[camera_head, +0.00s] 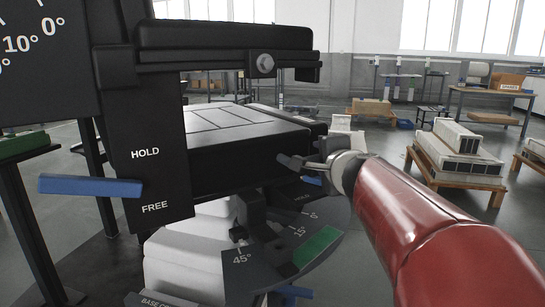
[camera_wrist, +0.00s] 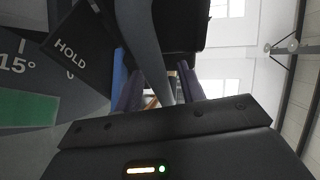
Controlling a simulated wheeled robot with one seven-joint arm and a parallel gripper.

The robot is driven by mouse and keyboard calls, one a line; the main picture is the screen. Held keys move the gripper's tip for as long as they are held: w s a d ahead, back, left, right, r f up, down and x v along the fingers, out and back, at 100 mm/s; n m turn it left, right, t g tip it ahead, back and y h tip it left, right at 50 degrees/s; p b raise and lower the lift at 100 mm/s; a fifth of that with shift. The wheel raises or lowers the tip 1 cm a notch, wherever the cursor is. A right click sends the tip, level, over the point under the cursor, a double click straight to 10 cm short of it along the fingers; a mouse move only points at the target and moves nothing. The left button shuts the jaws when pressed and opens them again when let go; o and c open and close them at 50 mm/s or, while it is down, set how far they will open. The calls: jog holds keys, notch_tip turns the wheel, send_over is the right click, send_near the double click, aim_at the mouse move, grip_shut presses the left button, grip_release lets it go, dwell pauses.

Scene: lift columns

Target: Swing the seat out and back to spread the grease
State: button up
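The black padded seat (camera_head: 250,145) sits on a pale column cover (camera_head: 195,240). A dial plate (camera_head: 265,265) marked 45°, 15° and 0° with a green band (camera_head: 316,246) lies under it. The dial also shows in the wrist view (camera_wrist: 25,75). My gripper (camera_head: 298,163) is at the seat's near right corner, above the dial. In the wrist view, its two dark fingers (camera_wrist: 160,92) stand apart, with a grey bar (camera_wrist: 147,50) running between or just beyond them. I cannot see a grip on it. A small blue lever (camera_head: 312,181) shows below the gripper, near a HOLD label.
A black upright marked HOLD and FREE, with a blue lever (camera_head: 90,186) near FREE, stands at left beside an angle board (camera_head: 40,60). A black padded bar (camera_head: 225,37) runs above the seat. Pallets with pale units (camera_head: 458,155) and a table (camera_head: 490,92) stand far right.

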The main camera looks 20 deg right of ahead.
jog(key=p+v, duration=0.2)
jog(key=v, duration=0.5)
jog(key=shift+s, duration=0.4)
jog(key=shift+a, duration=0.1)
